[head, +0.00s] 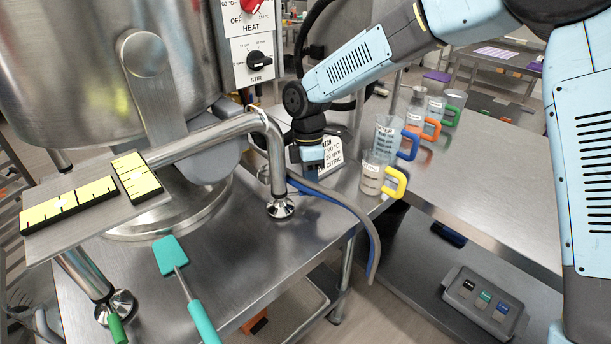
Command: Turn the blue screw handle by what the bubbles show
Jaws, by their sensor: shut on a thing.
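My gripper (310,172) points down at the end of my arm, just right of the bent steel pipe. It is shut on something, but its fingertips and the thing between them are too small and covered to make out. A blue hose (312,190) and a grey hose (369,250) run close by and hang over the table's right edge. I cannot clearly pick out the blue screw handle.
A steel kettle (70,70) and bent steel pipe (215,136) stand left of my gripper. A card (336,160) and several handled cups, including a yellow-handled cup (372,178), stand close right. A teal spatula (180,270) lies in front. The right bench (490,190) is mostly clear.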

